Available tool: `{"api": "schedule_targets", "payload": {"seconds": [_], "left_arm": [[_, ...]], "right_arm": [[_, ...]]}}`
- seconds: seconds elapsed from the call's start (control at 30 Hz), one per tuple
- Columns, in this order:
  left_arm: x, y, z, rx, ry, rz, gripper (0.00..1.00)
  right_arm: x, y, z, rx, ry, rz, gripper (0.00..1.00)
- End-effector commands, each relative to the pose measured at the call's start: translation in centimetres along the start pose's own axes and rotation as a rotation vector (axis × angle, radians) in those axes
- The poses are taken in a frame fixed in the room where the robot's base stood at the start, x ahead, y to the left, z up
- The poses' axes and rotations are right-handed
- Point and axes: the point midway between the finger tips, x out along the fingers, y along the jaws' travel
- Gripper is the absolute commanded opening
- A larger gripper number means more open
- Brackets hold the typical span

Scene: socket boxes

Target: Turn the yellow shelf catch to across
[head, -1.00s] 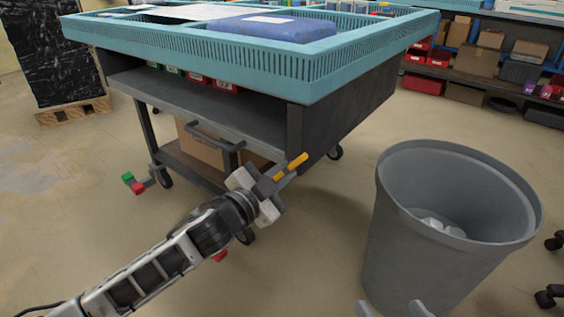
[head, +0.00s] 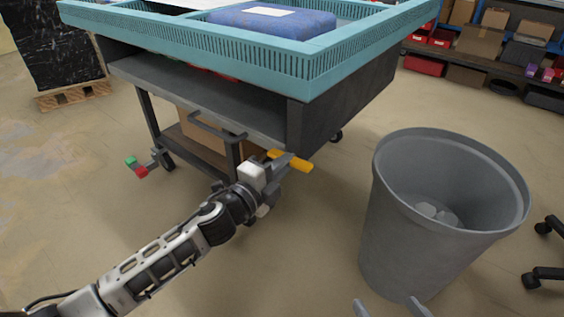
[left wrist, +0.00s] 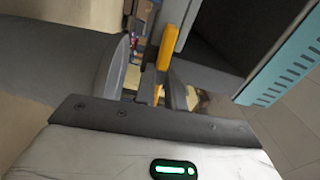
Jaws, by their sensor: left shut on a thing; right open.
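The yellow shelf catch (head: 303,165) is at the near right corner of the cart, below the shelf's front edge. In the head view it slants slightly down to the right, roughly in line with that edge. My left gripper (head: 288,162) is shut on it, with yellow showing on both sides of the fingers. In the left wrist view the catch (left wrist: 167,47) stands up between the two fingertips, its lower part partly hidden by them. My right gripper (head: 391,307) is open and empty at the bottom edge, with only its fingertips showing.
The grey cart (head: 200,95) carries a teal slatted tray (head: 330,62) with a blue package (head: 272,22). A dark handle (head: 215,127) sticks out in front. A red and green piece (head: 136,167) is at the left leg. A grey bin (head: 400,225) stands right, with clear floor between.

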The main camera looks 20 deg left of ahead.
Motion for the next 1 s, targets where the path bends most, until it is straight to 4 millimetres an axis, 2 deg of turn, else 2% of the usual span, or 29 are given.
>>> {"api": "schedule_targets", "payload": {"seconds": [0.23,0.73,0.77,0.8,0.83,1.0], "left_arm": [[-0.02,0.06,-0.09,0.07,0.002,0.001,0.0],[-0.02,0.1,-0.09,0.088,0.002,0.001,0.0],[-0.02,0.1,-0.09,0.088,0.002,0.001,0.17],[-0.02,0.1,-0.08,0.087,0.002,0.001,0.28],[-0.02,0.09,-0.08,0.087,0.002,0.001,0.34],[-0.01,0.05,-0.04,0.086,0.001,0.001,0.34]], "right_arm": [[0.08,0.06,-0.16,0.01,-0.005,0.006,0.81],[0.17,0.06,0.24,0.011,-0.016,0.006,0.81],[0.17,0.05,0.24,0.011,-0.016,0.006,0.81],[0.16,0.05,0.24,0.01,-0.016,0.005,0.81],[0.16,0.04,0.24,0.01,-0.016,0.005,0.81],[0.09,0.01,0.1,0.006,-0.013,0.003,0.81]]}}
